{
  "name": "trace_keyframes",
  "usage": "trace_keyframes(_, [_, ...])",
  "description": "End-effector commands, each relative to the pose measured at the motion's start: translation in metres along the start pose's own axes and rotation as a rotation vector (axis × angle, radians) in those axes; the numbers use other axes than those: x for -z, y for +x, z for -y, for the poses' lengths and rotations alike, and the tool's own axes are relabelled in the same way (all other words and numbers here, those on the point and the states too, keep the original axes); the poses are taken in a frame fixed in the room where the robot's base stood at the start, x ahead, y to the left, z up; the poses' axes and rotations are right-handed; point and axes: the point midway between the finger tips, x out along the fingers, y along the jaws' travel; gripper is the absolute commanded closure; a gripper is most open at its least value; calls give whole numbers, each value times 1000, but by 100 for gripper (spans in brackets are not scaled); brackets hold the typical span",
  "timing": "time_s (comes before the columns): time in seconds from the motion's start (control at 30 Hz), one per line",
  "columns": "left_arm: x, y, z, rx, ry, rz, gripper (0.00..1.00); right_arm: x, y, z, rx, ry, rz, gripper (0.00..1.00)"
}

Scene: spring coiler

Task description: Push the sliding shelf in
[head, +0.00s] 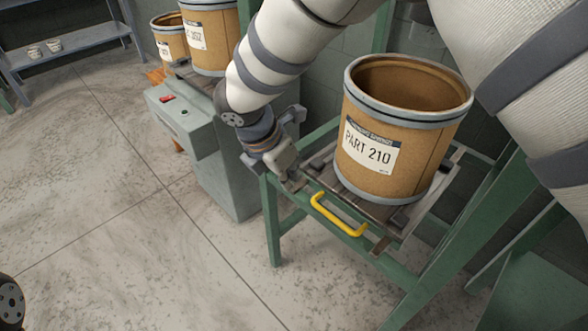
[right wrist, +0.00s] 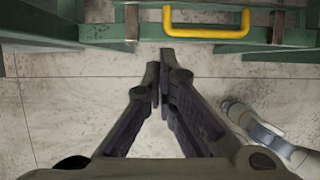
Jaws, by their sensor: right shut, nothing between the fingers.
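The sliding shelf (head: 378,211) sits in a green frame and has a yellow handle (head: 340,222) on its front edge. A brown drum labelled PART 210 (head: 408,125) stands upright on it. In the right wrist view the yellow handle (right wrist: 205,33) runs along the green front edge at the top. My right gripper (head: 293,180) is at the left end of the shelf's front, left of the handle. In the right wrist view its fingers (right wrist: 162,72) are shut and empty, with a gap in the picture below the handle. My left gripper is not in view.
A grey cabinet (head: 205,140) with a red switch stands left of the frame. More labelled drums (head: 208,38) stand behind it. A grey metal shelf unit (head: 70,50) is at the far left. The concrete floor (head: 110,220) in front is clear.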

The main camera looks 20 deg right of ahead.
Motion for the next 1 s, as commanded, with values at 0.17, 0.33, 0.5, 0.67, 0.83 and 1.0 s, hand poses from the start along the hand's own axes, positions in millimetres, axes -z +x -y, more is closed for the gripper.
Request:
trace_keyframes(0.17, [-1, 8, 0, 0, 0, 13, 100, 2, 42, 2, 5, -1, -3, 100])
trace_keyframes(0.33, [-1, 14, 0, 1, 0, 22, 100, 2, 79, 1, 4, 0, -4, 100])
trace_keyframes(0.5, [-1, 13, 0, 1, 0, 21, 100, -20, 93, 0, 0, 6, -2, 100])
trace_keyframes(0.67, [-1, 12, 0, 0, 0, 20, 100, -34, 98, 0, -1, 2, -2, 100])
trace_keyframes(0.83, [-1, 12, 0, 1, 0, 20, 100, -37, 100, 0, -1, 0, -1, 100])
trace_keyframes(1.0, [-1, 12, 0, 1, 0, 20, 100, -37, 100, 0, -1, 0, -1, 100])
